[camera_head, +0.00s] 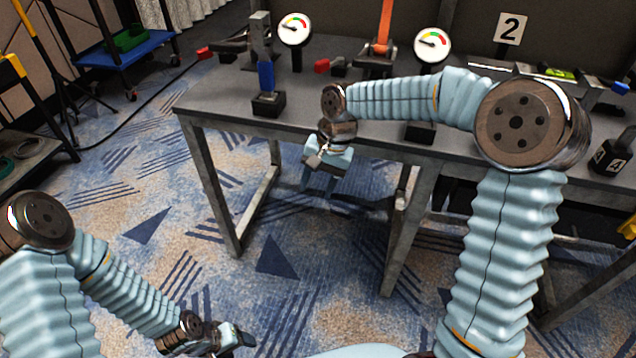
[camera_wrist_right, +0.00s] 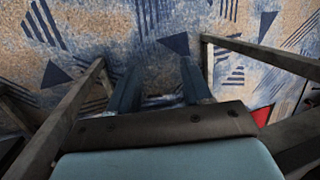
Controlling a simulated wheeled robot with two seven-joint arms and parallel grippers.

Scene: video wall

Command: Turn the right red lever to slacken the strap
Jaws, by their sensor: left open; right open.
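A red lever (camera_head: 322,66) sits on a dark fitting at the table's middle, left of the orange strap (camera_head: 384,28). Another red lever (camera_head: 204,53) is at the table's far left end. My right gripper (camera_head: 319,182) hangs in front of the table's front edge, fingers pointing down, open and empty, apart from both levers. In the right wrist view, its two fingers (camera_wrist_right: 160,92) are spread with only carpet between them. My left gripper (camera_head: 238,338) is low at the bottom of the head view, over the carpet, far from the table. My right arm hides part of the table.
A blue cart (camera_head: 122,48) stands back left. The carpet left of the table is mostly clear; table legs flank the right gripper.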

